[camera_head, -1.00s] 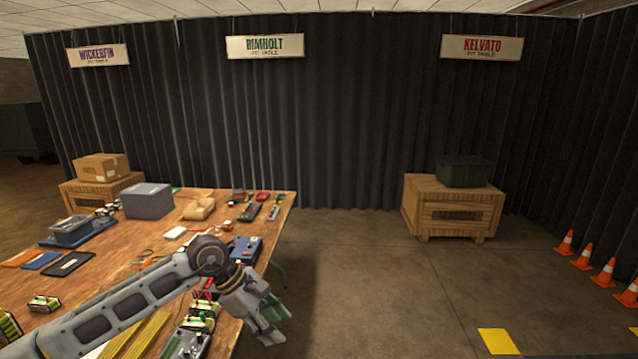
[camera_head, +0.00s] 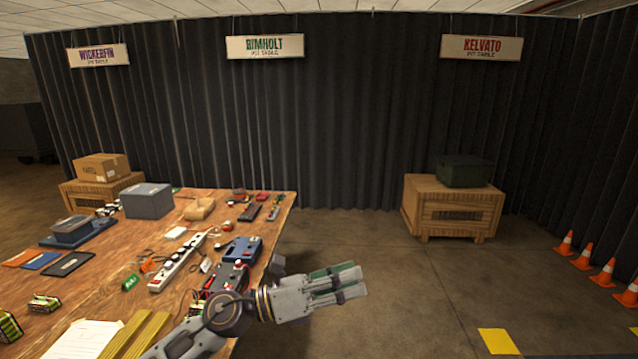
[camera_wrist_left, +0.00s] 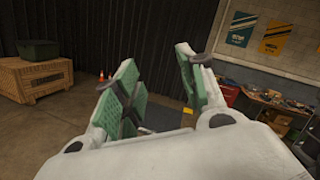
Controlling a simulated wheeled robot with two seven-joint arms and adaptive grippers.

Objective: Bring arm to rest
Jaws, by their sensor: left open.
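My left gripper (camera_head: 338,283) is beyond the right edge of the wooden table in the head view, pointing right over bare floor. My left arm comes in from the bottom of that view, over the table's near right corner. In the left wrist view the two green-padded fingers (camera_wrist_left: 160,92) stand apart with nothing between them. My right gripper shows in neither view.
The wooden table (camera_head: 110,290) holds a power strip (camera_head: 178,262), a grey bin (camera_head: 147,201), a blue device (camera_head: 241,249) and several batteries. A wooden crate (camera_head: 418,212) with a dark green box (camera_head: 464,171) stands at the back right. Orange cones (camera_head: 586,254) line the right. The middle floor is clear.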

